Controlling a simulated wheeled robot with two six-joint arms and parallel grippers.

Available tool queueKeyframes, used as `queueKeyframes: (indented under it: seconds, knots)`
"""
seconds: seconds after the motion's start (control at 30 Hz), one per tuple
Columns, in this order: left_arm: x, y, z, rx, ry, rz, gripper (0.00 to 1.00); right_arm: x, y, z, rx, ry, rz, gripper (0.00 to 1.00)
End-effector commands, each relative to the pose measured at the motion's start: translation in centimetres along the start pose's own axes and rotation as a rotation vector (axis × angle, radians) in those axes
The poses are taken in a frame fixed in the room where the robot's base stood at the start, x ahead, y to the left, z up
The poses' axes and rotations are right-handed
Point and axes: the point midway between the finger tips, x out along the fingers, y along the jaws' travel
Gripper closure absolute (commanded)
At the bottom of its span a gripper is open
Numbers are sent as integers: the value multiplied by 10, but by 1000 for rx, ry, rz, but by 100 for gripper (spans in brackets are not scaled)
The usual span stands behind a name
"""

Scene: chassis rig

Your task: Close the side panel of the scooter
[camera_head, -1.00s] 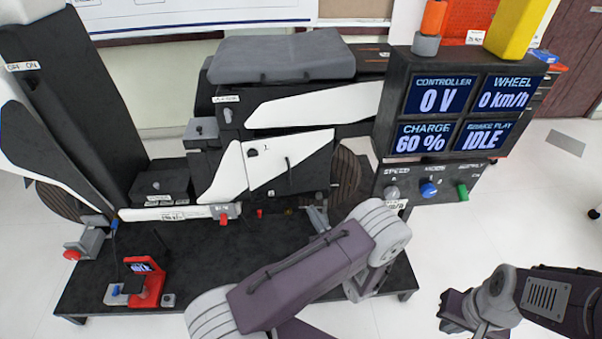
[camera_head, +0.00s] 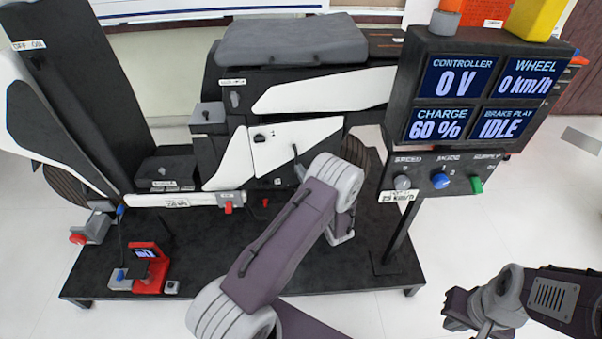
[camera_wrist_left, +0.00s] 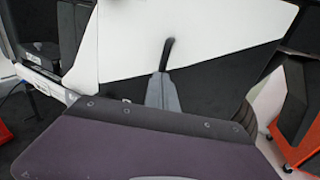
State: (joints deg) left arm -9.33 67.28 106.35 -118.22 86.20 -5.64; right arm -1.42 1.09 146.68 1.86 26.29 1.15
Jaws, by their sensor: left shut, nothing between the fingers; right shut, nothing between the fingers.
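The scooter's white side panel (camera_head: 285,143) is on the body below the seat, with a dark latch and a thin black handle (camera_head: 295,151). It fills the upper part of the left wrist view (camera_wrist_left: 140,40), with the handle (camera_wrist_left: 168,52) near the middle. I cannot tell if the panel sits fully flush. My left gripper (camera_head: 300,170) is mostly hidden behind its own wrist in the head view. In the left wrist view its grey fingers (camera_wrist_left: 162,88) are shut and empty, just below the handle; contact is unclear. My right gripper (camera_head: 456,310) is shut, at the lower right, away from the scooter.
The display box (camera_head: 480,95) with its knobs stands right of the panel on a dark post. A red stand (camera_head: 150,268) is at the platform's (camera_head: 200,270) front left. A grey seat (camera_head: 290,40) is above. The platform's middle front is mostly clear.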

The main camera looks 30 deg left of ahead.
Motion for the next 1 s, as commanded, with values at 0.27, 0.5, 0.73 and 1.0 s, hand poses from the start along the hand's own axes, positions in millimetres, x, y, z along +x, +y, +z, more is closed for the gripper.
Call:
queueKeyframes:
  seconds: [0.27,0.5,0.73,1.0]
  knots:
    - [1,0,0,-1,0,1,100,0,0,0,0,0,0,100]
    - [30,6,0,-2,0,4,100,2,0,0,0,0,0,100]
    - [35,6,2,-3,-3,3,100,2,0,0,0,0,0,100]
    - [31,1,2,-4,-4,2,100,2,0,0,0,0,0,100]
